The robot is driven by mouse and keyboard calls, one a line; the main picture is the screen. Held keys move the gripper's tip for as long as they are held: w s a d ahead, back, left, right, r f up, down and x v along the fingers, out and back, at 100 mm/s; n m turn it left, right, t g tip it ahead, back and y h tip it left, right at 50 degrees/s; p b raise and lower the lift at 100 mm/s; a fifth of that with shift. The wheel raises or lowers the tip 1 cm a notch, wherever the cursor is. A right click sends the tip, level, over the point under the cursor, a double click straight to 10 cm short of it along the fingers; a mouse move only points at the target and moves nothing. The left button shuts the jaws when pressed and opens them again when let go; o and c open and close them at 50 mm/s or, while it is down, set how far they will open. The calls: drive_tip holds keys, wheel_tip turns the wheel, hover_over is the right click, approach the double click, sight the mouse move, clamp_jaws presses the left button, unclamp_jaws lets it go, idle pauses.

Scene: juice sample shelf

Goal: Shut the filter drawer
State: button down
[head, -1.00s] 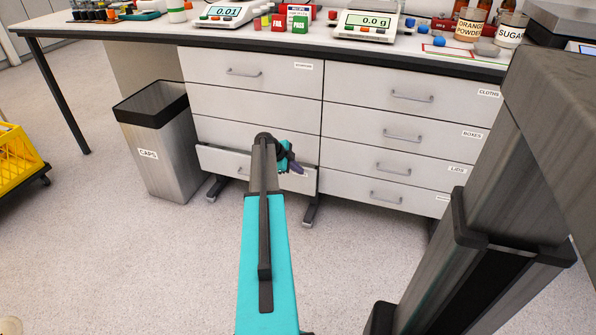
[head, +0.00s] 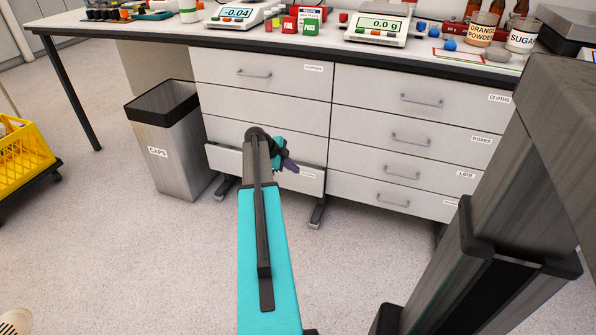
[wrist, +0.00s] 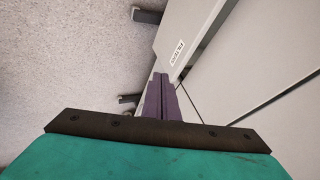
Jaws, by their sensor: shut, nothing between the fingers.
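The filter drawer (head: 226,161) is the bottom drawer of the left stack in the head view. Its pale front stands a little out from the cabinet, so it is partly open. Its label and front (wrist: 177,50) show in the wrist view, where the label reads as FILTERS. My gripper (head: 291,166) is in front of the drawer's right half, and my arm hides the middle of the front. In the wrist view my purple fingers (wrist: 160,88) are together and empty, close to the drawer front. I cannot tell whether they touch it.
A metal CAPS bin (head: 168,148) stands left of the drawers. The right drawer stack (head: 385,165) looks shut. A table foot (head: 318,214) stands out below the drawer. A yellow crate (head: 22,158) on a wheeled base is at far left. The floor in front is clear.

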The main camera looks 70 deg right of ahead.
drive_tip(key=shift+v, duration=1)
